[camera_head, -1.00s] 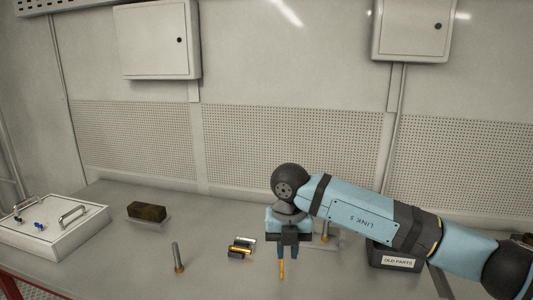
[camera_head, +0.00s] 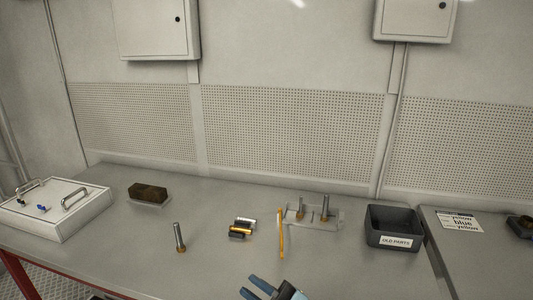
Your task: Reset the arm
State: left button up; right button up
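My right gripper (camera_head: 257,288) shows at the bottom edge, partly cut off. Its two blue fingers are apart with nothing seen between them. A thin orange stick (camera_head: 281,235) is on the workbench beyond it, apart from the fingers; I cannot tell whether it lies flat or stands. My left gripper is not in view.
The bench holds a white panel with handles (camera_head: 55,212), a brown block (camera_head: 148,192), a metal bolt (camera_head: 179,238), small cylinders (camera_head: 241,229), a clear tray with two upright pins (camera_head: 326,208) and an "OLD PARTS" bin (camera_head: 393,225).

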jog(key=s+d+f+m+t+h, duration=0.3)
jog(key=d+f+m+h, duration=0.5)
jog(key=f, duration=0.2)
jog(key=s+d+f+m+t+h, duration=0.2)
jog(key=s+d+f+m+h, duration=0.1)
jog(key=d+f+m+h, duration=0.6)
jog(key=s+d+f+m+g+h, duration=0.15)
jog(key=s+d+f+g, duration=0.25)
jog(key=s+f, duration=0.55)
notch_tip(320, 180, up, 12)
jog(key=s+p, duration=0.1)
jog(key=p, duration=1.2)
jog(key=shift+d+r, duration=0.15)
jog(key=shift+d, duration=0.3)
jog(key=shift+s, duration=0.1)
